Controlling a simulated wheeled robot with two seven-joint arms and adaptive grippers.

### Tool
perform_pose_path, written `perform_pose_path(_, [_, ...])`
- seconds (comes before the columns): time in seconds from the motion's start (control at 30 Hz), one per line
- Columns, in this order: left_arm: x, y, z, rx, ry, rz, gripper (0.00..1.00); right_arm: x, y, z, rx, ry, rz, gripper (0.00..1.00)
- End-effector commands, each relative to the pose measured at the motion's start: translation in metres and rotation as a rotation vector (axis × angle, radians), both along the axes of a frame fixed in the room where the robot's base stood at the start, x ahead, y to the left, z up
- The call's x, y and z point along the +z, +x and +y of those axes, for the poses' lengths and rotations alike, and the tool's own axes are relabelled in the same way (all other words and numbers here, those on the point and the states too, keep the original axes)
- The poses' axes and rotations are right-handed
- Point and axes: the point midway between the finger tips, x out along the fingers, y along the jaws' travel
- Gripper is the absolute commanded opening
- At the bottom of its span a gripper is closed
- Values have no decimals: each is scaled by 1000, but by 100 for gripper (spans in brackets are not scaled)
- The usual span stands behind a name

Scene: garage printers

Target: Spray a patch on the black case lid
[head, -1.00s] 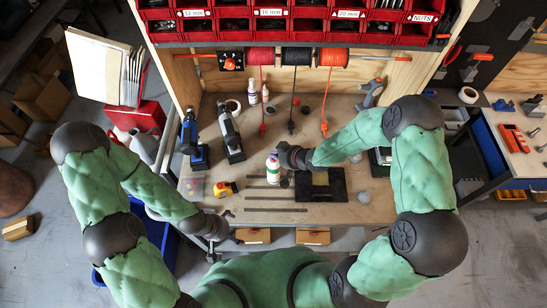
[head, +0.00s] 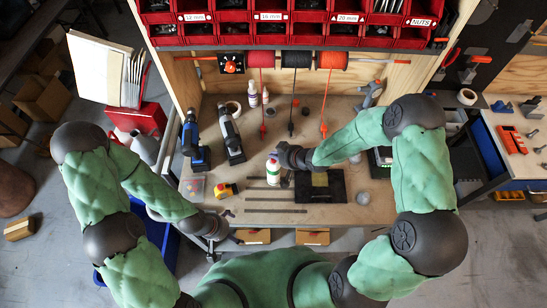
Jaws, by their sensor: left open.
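The black case lid (head: 334,194) lies flat on the workbench, with a tan patch (head: 320,180) on its upper middle part. A white spray bottle with a green band and a red top (head: 273,173) stands left of the lid. My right gripper (head: 280,155) is at the bottle's upper right, right beside its top. Its fingers are dark and small, so I cannot tell whether they grip the bottle. My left gripper (head: 228,239) is open and empty in front of the bench's front edge, away from the lid.
Two drills (head: 231,135) stand at the back left. A yellow-and-red button box (head: 225,190) and several flat metal strips (head: 275,211) lie left of the lid. Cords hang from spools (head: 296,60) under red bins. A grey ball (head: 362,198) sits right of the lid.

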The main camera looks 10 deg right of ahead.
Motion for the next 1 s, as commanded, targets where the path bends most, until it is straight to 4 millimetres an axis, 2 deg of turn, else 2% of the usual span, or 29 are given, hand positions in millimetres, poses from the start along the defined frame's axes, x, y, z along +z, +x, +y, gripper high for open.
perform_pose_path(0.1, [12, 0, 0, 0, 0, 0, 100, 15, 1, 0, 0, 0, -1, 0])
perform_pose_path(0.5, [39, 0, 0, 0, 0, 0, 100, 49, 1, 0, 0, 0, -2, 0])
perform_pose_path(1.0, [40, 0, 0, 0, 0, 0, 100, 50, 1, 0, 0, 0, -2, 0])
